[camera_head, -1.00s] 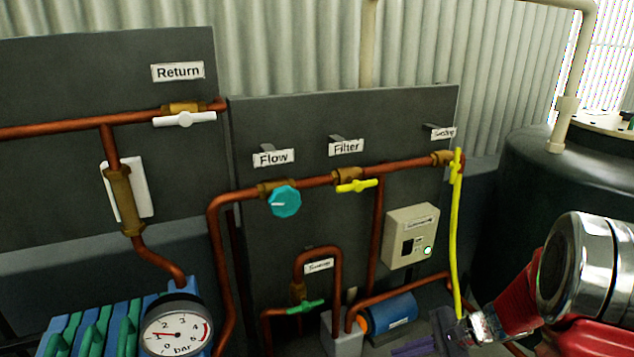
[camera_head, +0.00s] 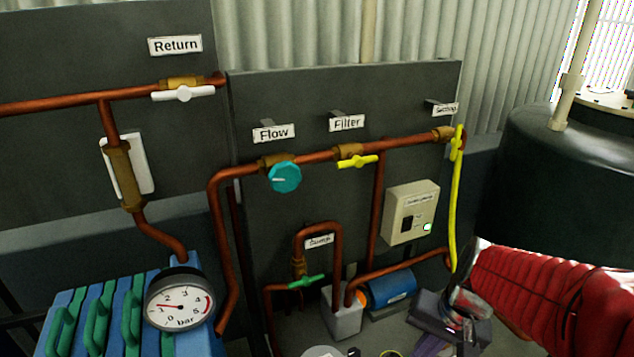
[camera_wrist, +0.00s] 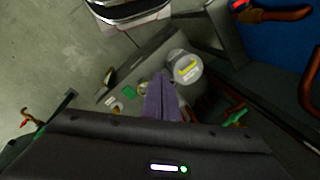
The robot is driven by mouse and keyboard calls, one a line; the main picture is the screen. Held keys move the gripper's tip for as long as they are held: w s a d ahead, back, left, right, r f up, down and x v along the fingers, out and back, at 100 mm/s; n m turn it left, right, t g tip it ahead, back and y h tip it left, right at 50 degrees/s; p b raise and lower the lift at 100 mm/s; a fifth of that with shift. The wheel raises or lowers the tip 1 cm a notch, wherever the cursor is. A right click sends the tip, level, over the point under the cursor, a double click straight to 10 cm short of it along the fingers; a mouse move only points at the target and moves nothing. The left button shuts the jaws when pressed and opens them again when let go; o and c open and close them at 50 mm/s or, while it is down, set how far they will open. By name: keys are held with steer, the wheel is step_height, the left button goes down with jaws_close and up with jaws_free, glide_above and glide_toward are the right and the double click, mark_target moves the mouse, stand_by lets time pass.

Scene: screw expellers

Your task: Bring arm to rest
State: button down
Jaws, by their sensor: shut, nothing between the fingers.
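My arm with its red sleeve comes in from the right edge in the head view and slopes down to the left. My gripper (camera_head: 430,346) is low in the picture at the bottom edge, with purple fingers. In the wrist view the purple fingers (camera_wrist: 161,98) lie together, shut, with nothing seen between them. The fingers point over grey surfaces and small parts; I cannot tell whether they touch anything.
A panel carries copper pipes, a teal Flow knob (camera_head: 285,177), a yellow Filter valve (camera_head: 357,161) and a beige switch box (camera_head: 411,212). A blue motor (camera_head: 391,289) sits below. A pressure gauge (camera_head: 179,299) stands left, a dark tank (camera_head: 550,170) right.

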steer(key=s+a+r+n+t+h, duration=0.1)
steer(key=s+a+r+n+t, duration=0.1)
steer(key=r, duration=0.3)
steer(key=s+a+r+n+t+h, duration=0.1)
steer(key=s+r+n+t, duration=0.1)
steer(key=r, duration=0.4)
steer(key=shift+s+a+r+n+t, duration=0.2)
steer(key=shift+s+a+n+t, duration=0.25)
steer(key=shift+s, duration=0.4)
